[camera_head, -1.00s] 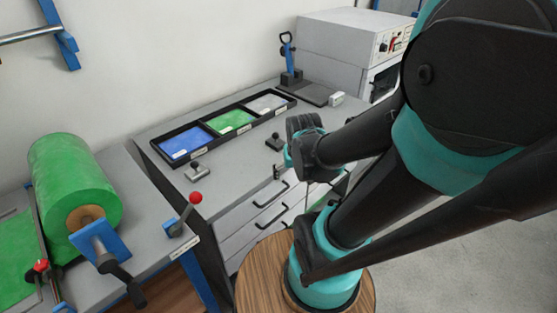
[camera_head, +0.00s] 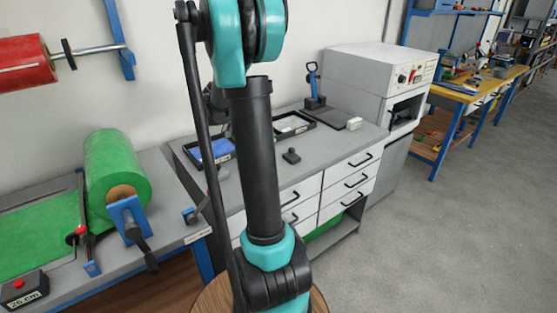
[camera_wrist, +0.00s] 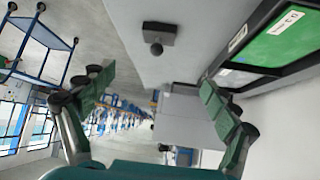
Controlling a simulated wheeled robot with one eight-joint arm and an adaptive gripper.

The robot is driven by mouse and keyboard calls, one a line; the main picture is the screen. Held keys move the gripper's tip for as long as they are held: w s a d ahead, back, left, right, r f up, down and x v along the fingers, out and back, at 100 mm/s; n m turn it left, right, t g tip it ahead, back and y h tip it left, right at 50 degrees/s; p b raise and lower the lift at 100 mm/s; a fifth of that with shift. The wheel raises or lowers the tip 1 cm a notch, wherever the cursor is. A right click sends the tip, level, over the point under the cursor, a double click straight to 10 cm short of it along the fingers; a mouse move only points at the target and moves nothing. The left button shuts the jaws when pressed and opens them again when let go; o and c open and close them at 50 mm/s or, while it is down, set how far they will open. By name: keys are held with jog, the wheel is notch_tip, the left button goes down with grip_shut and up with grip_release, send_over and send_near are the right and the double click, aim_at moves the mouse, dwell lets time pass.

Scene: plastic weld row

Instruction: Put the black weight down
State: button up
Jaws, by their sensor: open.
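The black weight (camera_head: 291,156), a small dark block with a knob on top, stands on the grey counter (camera_head: 335,143) to the right of my arm. It also shows at the top middle of the wrist view (camera_wrist: 158,35), apart from both fingers. My gripper (camera_wrist: 157,100) is open, with its green-padded fingers spread wide and nothing between them. In the head view my own arm hides most of the gripper.
A black divided tray (camera_head: 308,131) with blue and other sheets lies at the counter's back, partly behind my arm. A blue-handled press (camera_head: 314,88) and a white machine (camera_head: 375,75) stand behind right. A green roll (camera_head: 115,172) is at left. Open floor lies right.

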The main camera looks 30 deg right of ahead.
send_near(292, 153)
jog(key=d+f, duration=0.2)
jog(key=w+d+f, duration=0.1)
jog(key=d+f, duration=0.1)
jog(key=shift+w+d+f, duration=0.1)
jog(key=shift+w, duration=0.15)
jog(key=shift+x, duration=2.8)
jog(key=shift+s, duration=0.2)
jog(key=c, duration=1.9)
